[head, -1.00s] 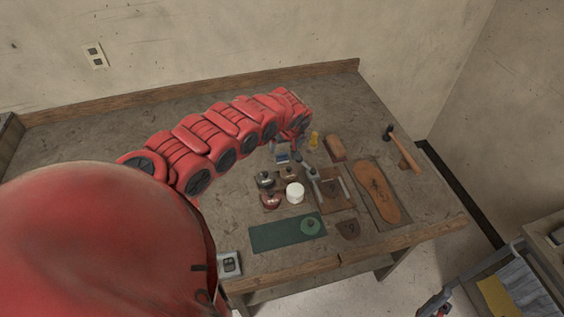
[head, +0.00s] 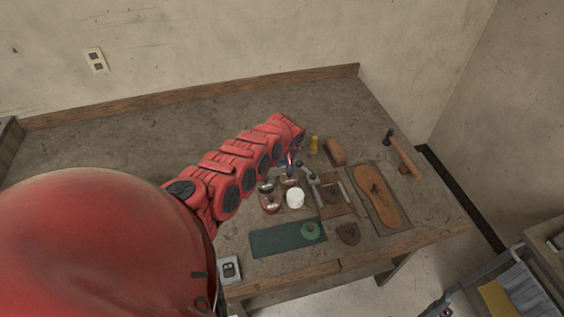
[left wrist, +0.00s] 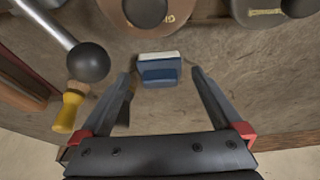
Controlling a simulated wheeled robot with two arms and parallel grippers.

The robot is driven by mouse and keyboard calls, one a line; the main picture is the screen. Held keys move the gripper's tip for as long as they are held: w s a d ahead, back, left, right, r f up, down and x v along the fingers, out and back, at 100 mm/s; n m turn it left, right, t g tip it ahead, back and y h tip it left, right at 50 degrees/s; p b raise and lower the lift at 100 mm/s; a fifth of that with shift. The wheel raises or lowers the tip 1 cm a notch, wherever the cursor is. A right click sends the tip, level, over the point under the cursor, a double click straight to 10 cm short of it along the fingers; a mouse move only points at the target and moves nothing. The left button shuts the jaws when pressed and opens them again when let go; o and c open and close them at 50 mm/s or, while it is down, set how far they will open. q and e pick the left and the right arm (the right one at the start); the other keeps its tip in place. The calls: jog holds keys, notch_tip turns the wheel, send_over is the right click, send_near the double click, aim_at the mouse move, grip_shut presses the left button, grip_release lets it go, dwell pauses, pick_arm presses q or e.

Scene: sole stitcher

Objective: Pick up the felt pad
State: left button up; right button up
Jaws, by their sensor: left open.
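The felt pad looks to be the small block (left wrist: 160,72), blue with a whitish strip along its far edge, lying on the bench in the left wrist view. My left gripper (left wrist: 160,82) is open, with one finger to each side of the block. The block sits around fingertip level in that picture, and I see no finger touching it. In the head view my left gripper (head: 289,161) is low over the bench behind the jars, and the block cannot be made out there. My right gripper is not in view.
Several jars (head: 271,203), a white pot (head: 295,198) and a ball-ended metal tool (left wrist: 88,62) stand close by. A yellow-handled tool (left wrist: 68,110) lies left of the fingers. A green mat (head: 270,240), shoe sole (head: 376,195) and hammer (head: 403,153) lie farther off. The bench's back left is clear.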

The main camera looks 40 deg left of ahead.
pick_arm(q)
jog(key=shift+f, duration=0.3)
jog(key=c, duration=1.4)
